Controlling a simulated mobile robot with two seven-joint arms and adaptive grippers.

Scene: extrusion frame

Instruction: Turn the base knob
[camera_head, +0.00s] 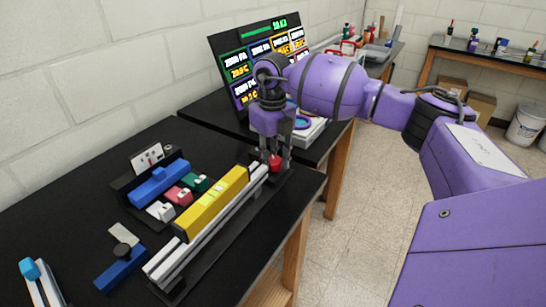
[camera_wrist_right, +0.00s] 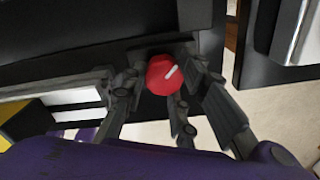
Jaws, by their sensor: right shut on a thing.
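The base knob (camera_head: 274,162) is red and sits at the far right end of the extrusion frame (camera_head: 212,222) on the black table. In the right wrist view the knob (camera_wrist_right: 164,74) is round with a white pointer line slanting to the upper right. My right gripper (camera_head: 271,160) comes down from above with its fingers around the knob. In the wrist view the right gripper's fingers (camera_wrist_right: 165,82) are on both sides of the knob and closed on it. My left gripper is not in view.
A yellow block (camera_head: 212,203) lies along the frame beside the knob. Blue (camera_head: 160,184), red, green and white blocks sit in a black holder to the left. A blue block (camera_head: 121,268) lies in front. A screen (camera_head: 262,58) stands behind on another table.

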